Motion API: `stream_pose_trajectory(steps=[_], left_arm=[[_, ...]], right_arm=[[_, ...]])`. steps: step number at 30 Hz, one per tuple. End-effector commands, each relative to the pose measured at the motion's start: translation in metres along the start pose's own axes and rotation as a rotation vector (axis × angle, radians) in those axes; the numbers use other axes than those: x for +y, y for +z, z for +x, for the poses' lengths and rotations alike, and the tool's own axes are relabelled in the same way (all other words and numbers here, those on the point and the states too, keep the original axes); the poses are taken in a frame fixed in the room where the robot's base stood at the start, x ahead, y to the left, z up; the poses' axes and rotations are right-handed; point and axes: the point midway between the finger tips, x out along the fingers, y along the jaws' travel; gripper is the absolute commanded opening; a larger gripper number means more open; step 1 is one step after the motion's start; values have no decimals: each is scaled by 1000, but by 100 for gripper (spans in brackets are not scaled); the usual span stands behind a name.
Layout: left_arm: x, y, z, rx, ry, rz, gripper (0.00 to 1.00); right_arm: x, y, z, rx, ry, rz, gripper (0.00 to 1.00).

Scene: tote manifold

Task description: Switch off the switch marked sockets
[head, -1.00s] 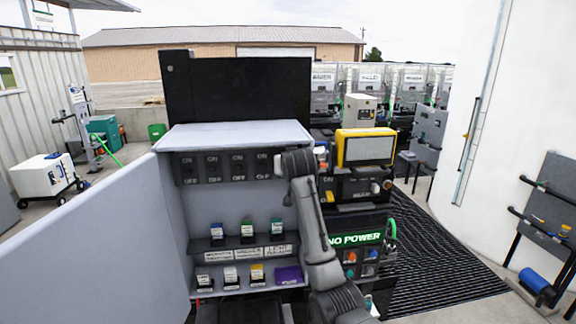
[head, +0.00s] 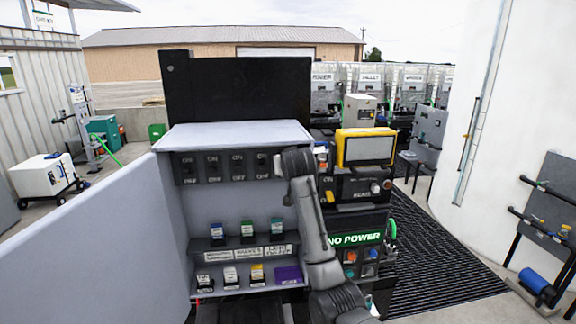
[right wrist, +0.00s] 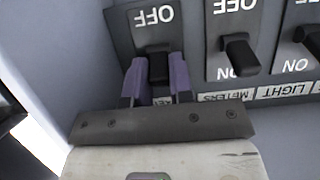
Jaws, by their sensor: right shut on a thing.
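My right gripper (right wrist: 157,80) has its two purple fingers shut on the black lever (right wrist: 158,66) of a switch at the end of the switch panel, in the right wrist view. That view is upside down. OFF shows on the far side of this lever; its name label is mostly hidden by the gripper. Neighbouring switches carry the labels METERS (right wrist: 221,97) and LIGHT (right wrist: 305,89). In the head view the switch panel (head: 225,167) runs under the cabinet top, and my right arm covers its right end. My left gripper is out of view.
Below the panel, shelves (head: 215,243) hold several small coloured items. A NO POWER sign (head: 356,239) and a yellow-framed unit (head: 366,147) stand right of my arm. The cabinet's grey side panel (head: 90,245) extends left. The grated floor (head: 440,260) at right is clear.

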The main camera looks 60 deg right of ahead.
Motion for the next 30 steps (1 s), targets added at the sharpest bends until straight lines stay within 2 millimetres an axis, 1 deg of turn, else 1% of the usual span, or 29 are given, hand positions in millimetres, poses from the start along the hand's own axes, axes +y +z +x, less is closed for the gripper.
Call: stream_pose_trajectory(steps=[5,8,14,21,30], left_arm=[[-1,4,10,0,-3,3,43],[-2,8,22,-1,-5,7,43],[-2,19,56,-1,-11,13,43],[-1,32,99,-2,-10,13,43],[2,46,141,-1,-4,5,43]], right_arm=[[0,5,1,36,0,0,0],[0,9,2,85,0,0,0],[0,18,3,243,0,0,0],[0,25,5,467,-1,1,0],[0,30,8,706,0,1,0]])
